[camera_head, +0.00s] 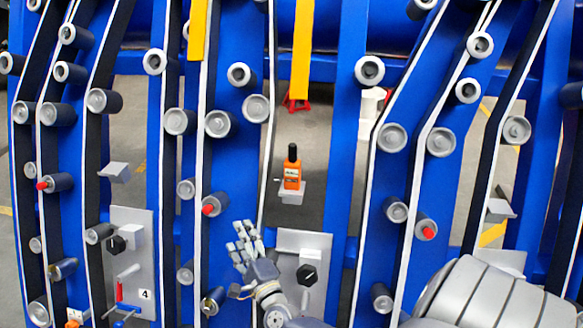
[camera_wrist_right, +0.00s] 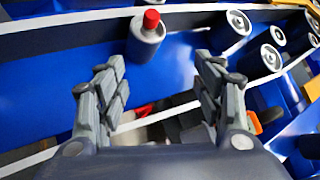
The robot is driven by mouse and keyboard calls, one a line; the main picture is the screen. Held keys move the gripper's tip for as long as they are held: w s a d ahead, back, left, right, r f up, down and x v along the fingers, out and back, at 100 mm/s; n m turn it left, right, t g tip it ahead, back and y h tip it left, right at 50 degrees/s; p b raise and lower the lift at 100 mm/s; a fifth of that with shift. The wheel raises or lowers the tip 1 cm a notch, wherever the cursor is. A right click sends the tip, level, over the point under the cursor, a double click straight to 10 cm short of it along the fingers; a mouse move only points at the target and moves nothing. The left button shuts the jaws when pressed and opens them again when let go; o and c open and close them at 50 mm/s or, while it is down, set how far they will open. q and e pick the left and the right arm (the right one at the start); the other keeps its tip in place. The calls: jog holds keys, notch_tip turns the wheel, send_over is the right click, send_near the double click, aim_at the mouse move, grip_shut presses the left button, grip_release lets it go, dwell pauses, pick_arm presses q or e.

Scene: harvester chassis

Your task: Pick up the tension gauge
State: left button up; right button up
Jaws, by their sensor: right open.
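The tension gauge (camera_head: 292,175) is a small orange device with a black top. It stands upright on a light grey bracket (camera_head: 291,197) between the blue uprights, near the middle of the head view. My right gripper (camera_head: 245,236) is below and to the left of it in the picture, fingers pointing up, apart from it. In the right wrist view the gripper (camera_wrist_right: 162,75) is open with nothing held between its fingers. An orange patch (camera_wrist_right: 268,117) beyond the right finger may be the gauge, mostly hidden. My left gripper is not in view.
Blue uprights carry black belts with white edges and several grey rollers. A red-tipped roller (camera_head: 214,205) sits close above my right gripper. A grey plate with a black knob (camera_head: 307,274) is right of it. Another grey plate (camera_head: 134,225) stands left. An orange item (camera_head: 75,317) shows bottom left.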

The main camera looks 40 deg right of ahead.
jog(key=s+d+r+m+g+h, duration=0.1)
jog(key=d+r+m+g+h, duration=0.1)
jog(key=d+r+m+h, duration=0.8)
jog(key=m+g+p, duration=0.1)
jog(key=m+g, duration=0.4)
jog(key=m, duration=0.7)
send_near(292, 175)
jog(key=w, duration=0.1)
jog(key=shift+g, duration=0.4)
jog(key=x, duration=0.1)
jog(key=p+x, duration=0.1)
jog(key=x, duration=0.2)
jog(key=shift+d+r, duration=0.35)
jog(key=shift+w+d+f, duration=0.15)
jog(key=shift+w+d, duration=0.25)
jog(key=shift+d, duration=0.1)
jog(key=p+x, duration=0.1)
jog(key=x, duration=0.3)
jog(key=shift+w+d, duration=0.15)
jog(key=shift+w, duration=0.05)
jog(key=shift+w+d, duration=0.3)
jog(key=shift+d, duration=0.05)
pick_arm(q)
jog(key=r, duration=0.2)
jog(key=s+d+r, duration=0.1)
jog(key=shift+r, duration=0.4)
